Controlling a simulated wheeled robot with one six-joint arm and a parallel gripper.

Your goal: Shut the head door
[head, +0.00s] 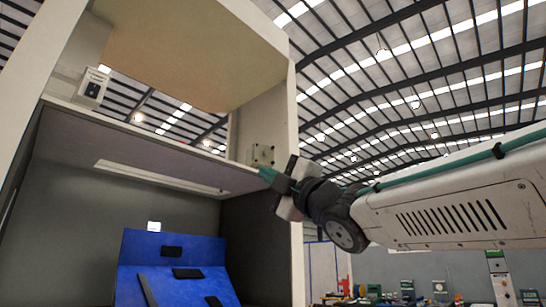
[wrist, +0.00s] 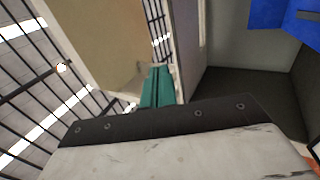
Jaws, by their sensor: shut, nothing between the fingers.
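A large beige panel (head: 200,50), which looks like the head door, is raised at the top of the white cabinet (head: 275,240). Its underside shows and the space below it is open, with the roof visible through the gap. It also shows in the wrist view (wrist: 95,40). My gripper (head: 266,174) is at the right end of the cabinet's crossing ledge (head: 150,140), below the panel. In the wrist view its teal fingers (wrist: 157,84) are together and empty. I cannot tell whether they touch the cabinet.
Below the ledge is a dark bay with a blue sloped part (head: 165,255). A small white box (head: 92,88) is on the left inside the upper opening, and a grey fitting (head: 262,155) is on the right. Benches and machines stand far off at lower right.

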